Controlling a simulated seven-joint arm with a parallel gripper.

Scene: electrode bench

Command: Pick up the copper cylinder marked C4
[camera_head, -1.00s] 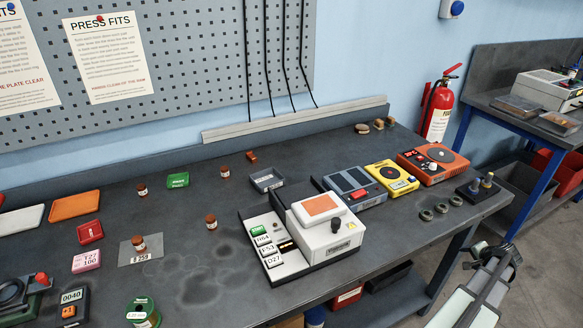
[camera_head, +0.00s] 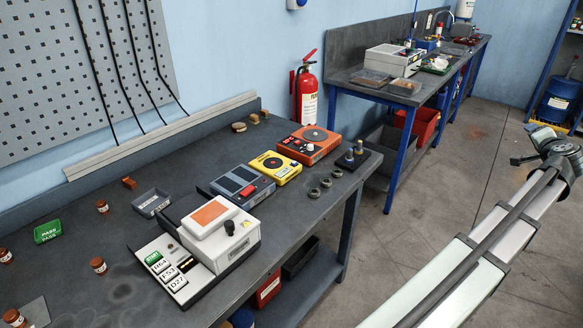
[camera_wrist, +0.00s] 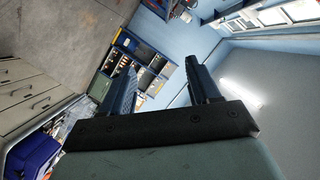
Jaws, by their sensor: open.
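Several small copper-brown cylinders with white labels stand on the dark bench in the head view: one copper cylinder (camera_head: 102,206) behind the white device, another copper cylinder (camera_head: 99,267) left of it, a third copper cylinder (camera_head: 6,256) at the left edge. One more copper cylinder (camera_head: 14,317) stands on a grey plate at the bottom left corner. Their marks are too small to read, so I cannot tell which is C4. My gripper (camera_wrist: 160,64) is open and empty in the wrist view, pointing at the room, with no cylinder in that view.
A white device (camera_head: 225,240) with an orange pad and label strip stands mid-bench. A grey tray (camera_head: 151,203) and green PASS block (camera_head: 48,231) sit left.

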